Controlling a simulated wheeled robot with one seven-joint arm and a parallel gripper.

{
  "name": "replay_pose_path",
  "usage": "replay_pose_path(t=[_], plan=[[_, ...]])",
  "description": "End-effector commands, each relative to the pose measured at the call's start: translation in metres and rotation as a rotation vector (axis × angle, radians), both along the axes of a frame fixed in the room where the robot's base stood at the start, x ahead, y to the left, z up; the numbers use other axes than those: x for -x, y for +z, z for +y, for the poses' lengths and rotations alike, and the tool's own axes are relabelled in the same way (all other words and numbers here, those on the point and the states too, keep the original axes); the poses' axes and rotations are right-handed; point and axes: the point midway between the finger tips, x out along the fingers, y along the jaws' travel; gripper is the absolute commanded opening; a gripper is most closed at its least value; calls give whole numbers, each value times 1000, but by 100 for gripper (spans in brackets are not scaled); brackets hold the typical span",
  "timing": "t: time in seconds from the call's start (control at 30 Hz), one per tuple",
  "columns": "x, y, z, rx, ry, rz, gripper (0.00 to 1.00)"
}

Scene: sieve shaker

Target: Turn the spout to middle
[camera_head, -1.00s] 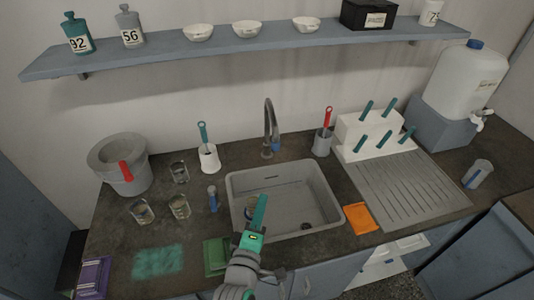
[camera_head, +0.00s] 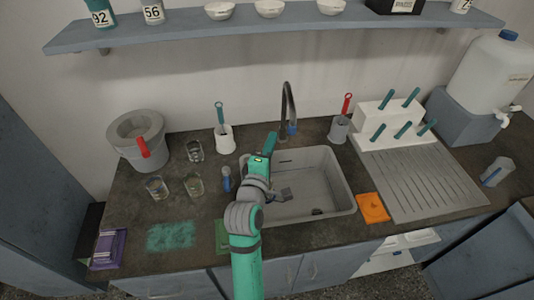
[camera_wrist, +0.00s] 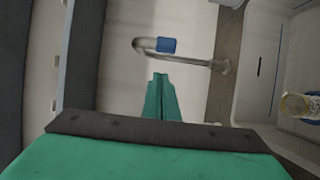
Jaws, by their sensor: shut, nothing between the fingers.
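The grey gooseneck spout (camera_head: 284,103) stands behind the sink (camera_head: 335,175). Its arch comes down to a blue tip (camera_head: 293,129), which shows slightly right of the upright pipe. In the wrist view the spout (camera_wrist: 195,61) lies across the upper middle, with its blue tip (camera_wrist: 167,45) near the bend. My gripper (camera_head: 271,138) is shut and empty, over the back left of the sink, just in front and left of the spout. In the wrist view the green fingertips (camera_wrist: 161,78) are together below the blue tip, with a visible gap between them.
A white brush holder (camera_head: 225,138) stands left of the spout. A grey cup with a red-handled tool (camera_head: 339,130) and a white rack (camera_head: 385,125) stand right. Several glasses (camera_head: 193,185) are on the left counter. A shelf (camera_head: 270,30) runs above.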

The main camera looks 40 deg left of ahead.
Motion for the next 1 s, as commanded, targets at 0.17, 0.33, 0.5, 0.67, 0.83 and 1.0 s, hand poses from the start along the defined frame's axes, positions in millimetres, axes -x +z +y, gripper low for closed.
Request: replay_pose_path(t=[0.17, 0.33, 0.5, 0.67, 0.83, 1.0], plan=[[-25, 0, -8, -1, -2, 0, 0], [-37, 0, -12, -1, -1, 0, 0], [-40, 0, -13, -1, 0, 0, 0], [-39, 0, -13, 0, 0, 0, 0], [-39, 0, -12, 0, 3, 0, 0], [-37, 0, -6, 0, 22, 0, 0]])
